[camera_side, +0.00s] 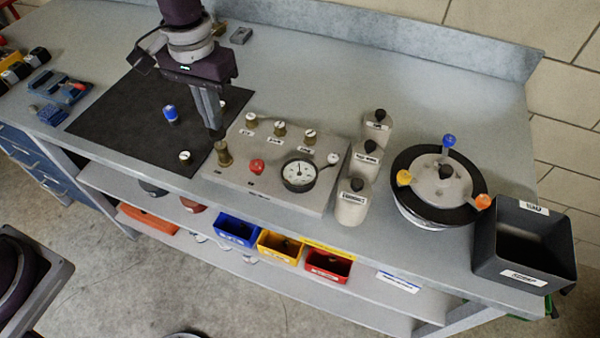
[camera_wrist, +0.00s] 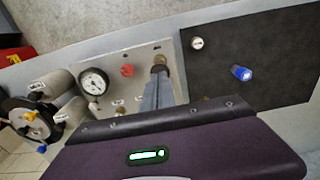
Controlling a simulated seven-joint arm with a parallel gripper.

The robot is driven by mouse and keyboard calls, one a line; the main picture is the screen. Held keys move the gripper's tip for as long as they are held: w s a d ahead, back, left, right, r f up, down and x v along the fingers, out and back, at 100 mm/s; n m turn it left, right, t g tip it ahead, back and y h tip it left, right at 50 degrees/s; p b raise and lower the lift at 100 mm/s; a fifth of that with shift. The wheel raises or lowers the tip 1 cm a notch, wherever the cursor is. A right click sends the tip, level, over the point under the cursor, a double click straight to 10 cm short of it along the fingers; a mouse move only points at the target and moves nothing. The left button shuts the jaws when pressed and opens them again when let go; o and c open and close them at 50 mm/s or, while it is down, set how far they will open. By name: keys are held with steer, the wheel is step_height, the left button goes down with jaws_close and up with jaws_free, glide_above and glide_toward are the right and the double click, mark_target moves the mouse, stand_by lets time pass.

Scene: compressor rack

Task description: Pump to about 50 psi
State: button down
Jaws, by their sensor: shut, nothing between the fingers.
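The pump board (camera_side: 237,179) is a light panel on the bench, with a dial gauge (camera_side: 299,174), a red knob (camera_side: 257,166) and several brass fittings with white tops. A brass plunger-like knob (camera_side: 223,154) stands at its left edge. My gripper (camera_side: 217,134) is shut, its fingers pointing down just above and behind this brass knob. In the wrist view the fingers (camera_wrist: 157,80) end close to the brass knob (camera_wrist: 159,62); I cannot tell if they touch. The gauge also shows in the wrist view (camera_wrist: 93,81), but its reading is too small to tell.
A dark mat (camera_side: 125,125) left of the board holds a blue-capped piece (camera_side: 171,115) and a white-topped piece (camera_side: 184,157). Several labelled canisters (camera_side: 353,201), a round lidded pot (camera_side: 437,183) and a grey bin (camera_side: 521,245) stand to the right.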

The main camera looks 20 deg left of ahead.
steer(key=shift+f, duration=1.4)
steer(key=shift+r, duration=1.6)
steer(key=shift+r, duration=2.5)
steer(key=s+a+r+t, duration=0.2)
steer(key=s+a+r, duration=0.4)
steer(key=s+r, duration=0.25)
steer(key=s+a+t, duration=0.3)
steer(key=s+a, duration=0.1)
steer(key=s, duration=1)
steer(key=shift+s+r+t, duration=0.2)
steer(key=shift+t, duration=0.1)
